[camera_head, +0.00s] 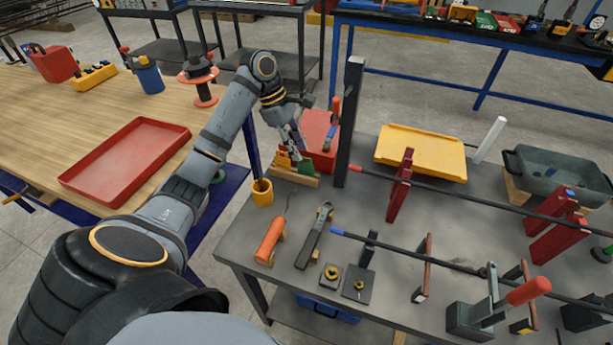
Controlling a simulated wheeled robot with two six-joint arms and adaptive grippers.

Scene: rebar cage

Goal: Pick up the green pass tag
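The green pass tag (306,167) stands at the right end of a small wooden rack (293,177) near the table's back left corner. An orange-yellow tag (283,159) stands at the rack's left. My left gripper (297,155) points down right above the rack, its fingertips close to the tags. The fingers partly hide the rack's middle. I cannot tell whether they touch the green tag or how far apart they are. My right gripper is not in view.
A red box (318,132) and a dark upright post (348,125) stand just behind and right of the rack. A yellow cup (262,192) is at its left. The dark grey table (262,236) holds several tools and bars. A red tray (125,160) lies on the wooden table.

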